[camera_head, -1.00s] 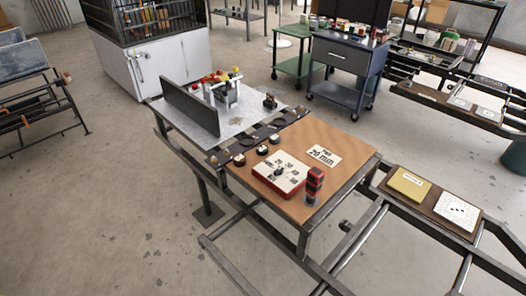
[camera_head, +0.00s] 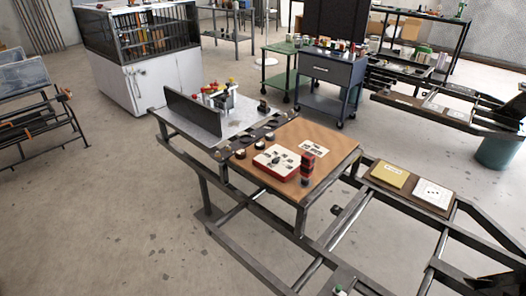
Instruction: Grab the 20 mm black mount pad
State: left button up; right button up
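Several small round dark pieces with pale tops, possibly mount pads, stand along the left edge of the brown work mat (camera_head: 325,137); one is this near piece (camera_head: 240,154). I cannot tell which is the 20 mm black pad. A white card (camera_head: 312,148) lies on the mat; its print, blurred now, reads "20 mm" in the earlier frame. A red box with a white printed top (camera_head: 276,162) lies at the mat's front, with a small dark piece on it. Neither gripper is recognizable; an unclear dark shape is at the bottom right corner.
A red and black upright object (camera_head: 307,167) stands beside the red box. A grey plate with a dark upright panel (camera_head: 193,115) is behind left. Floor is open at left.

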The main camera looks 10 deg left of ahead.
aim_at(259, 146)
jog(key=z, duration=1.5)
jog(key=j+z, duration=0.15)
jog(key=j, duration=0.35)
jog(key=k+j+z, duration=0.15)
jog(key=j, duration=0.3)
jog(key=j+z, duration=0.15)
jog(key=j, duration=0.35)
jog(key=k+j+z, duration=0.15)
jog(key=j, duration=0.25)
